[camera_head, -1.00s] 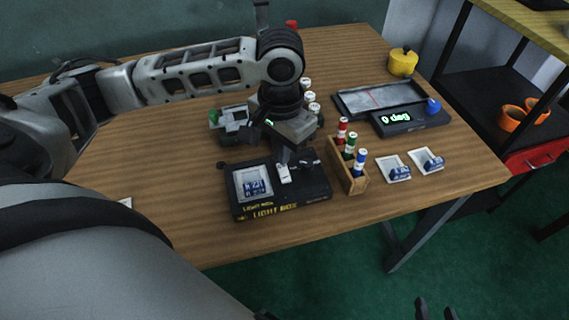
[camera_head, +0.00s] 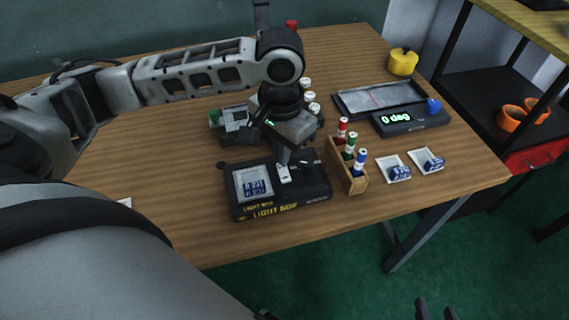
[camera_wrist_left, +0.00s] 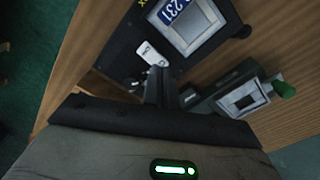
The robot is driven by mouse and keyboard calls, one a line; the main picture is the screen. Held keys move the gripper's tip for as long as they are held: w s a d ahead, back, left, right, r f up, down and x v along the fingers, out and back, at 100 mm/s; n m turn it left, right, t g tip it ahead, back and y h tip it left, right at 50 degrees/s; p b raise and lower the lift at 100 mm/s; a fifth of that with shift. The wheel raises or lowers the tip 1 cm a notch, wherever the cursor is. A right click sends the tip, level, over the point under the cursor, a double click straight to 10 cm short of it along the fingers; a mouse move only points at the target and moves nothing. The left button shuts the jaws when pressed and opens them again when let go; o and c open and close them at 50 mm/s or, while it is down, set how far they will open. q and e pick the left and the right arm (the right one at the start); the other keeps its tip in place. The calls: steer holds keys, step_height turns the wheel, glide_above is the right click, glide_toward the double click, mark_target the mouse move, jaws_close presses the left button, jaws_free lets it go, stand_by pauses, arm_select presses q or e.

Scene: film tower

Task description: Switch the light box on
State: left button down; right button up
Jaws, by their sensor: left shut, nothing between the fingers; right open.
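The black light box (camera_head: 290,196) with yellow lettering sits near the table's front edge. Its pale panel, bearing a blue-and-white numbered piece (camera_head: 255,188), does not clearly look lit. A small white switch (camera_head: 284,175) is on its top, right of the panel; it also shows in the left wrist view (camera_wrist_left: 150,53). My left gripper (camera_head: 284,160) points down with shut, empty fingers right beside the switch; I cannot tell whether they touch it. The fingers also show in the left wrist view (camera_wrist_left: 156,88). My right gripper (camera_head: 436,311) shows only its open fingertips at the bottom edge, off the table.
A wooden rack (camera_head: 350,178) with red, green and blue bottles stands just right of the box. Two small white trays (camera_head: 394,178) lie further right. A grey-green device (camera_head: 232,122) stands behind the box. A "0 deg" display unit (camera_head: 398,121) is at the back right.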

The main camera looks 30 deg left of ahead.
arm_select(q)
steer(key=shift+f, duration=1)
arm_select(e)
steer(key=shift+f, duration=0.1)
arm_select(q)
steer(key=shift+r+p, duration=0.75)
steer(key=shift+p, duration=0.1)
steer(key=shift+r+p, duration=0.35)
steer(key=shift+p, duration=0.15)
step_height(320, 180, up, 2)
steer(key=p, duration=0.3)
step_height(320, 180, up, 2)
steer(key=p, duration=0.2)
steer(key=shift+p, duration=0.4)
steer(key=shift+r+p, duration=0.5)
steer(key=shift+p, duration=0.15)
steer(key=shift+f, duration=0.1)
arm_select(e)
steer(key=shift+n+g+h, duration=0.3)
steer(key=shift+h, duration=0.2)
steer(key=r, duration=0.1)
steer(key=d+r, duration=0.1)
steer(key=r, duration=0.2)
steer(key=shift+s+d, duration=0.3)
steer(key=shift+d, duration=0.1)
steer(key=shift+s, duration=0.1)
